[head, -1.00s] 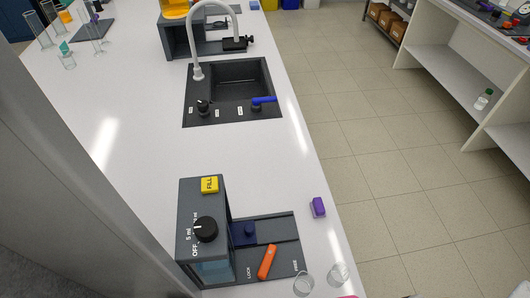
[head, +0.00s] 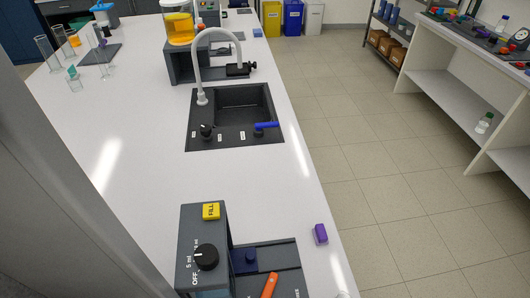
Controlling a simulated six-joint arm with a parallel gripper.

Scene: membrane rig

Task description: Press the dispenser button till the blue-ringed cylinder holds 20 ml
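The grey dispenser box (head: 218,235) stands at the bottom of the head view, on the white bench. It has a yellow button (head: 211,211) marked FILL on top. Its face has a black knob (head: 206,257) with labels "5 ml" and "OFF"; I cannot tell exactly which mark it points at. Several clear glass vessels stand at the far left, including a tall cylinder (head: 43,48). No blue ring can be made out, so I cannot tell which is the blue-ringed cylinder. My gripper is not in view.
A dark base (head: 284,256) with an orange handle (head: 269,286) adjoins the dispenser. A purple block (head: 320,234) lies near the bench's right edge. A sink (head: 240,106) with a white tap and a yellow-liquid tank (head: 179,27) stand farther back. The left middle bench is bare.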

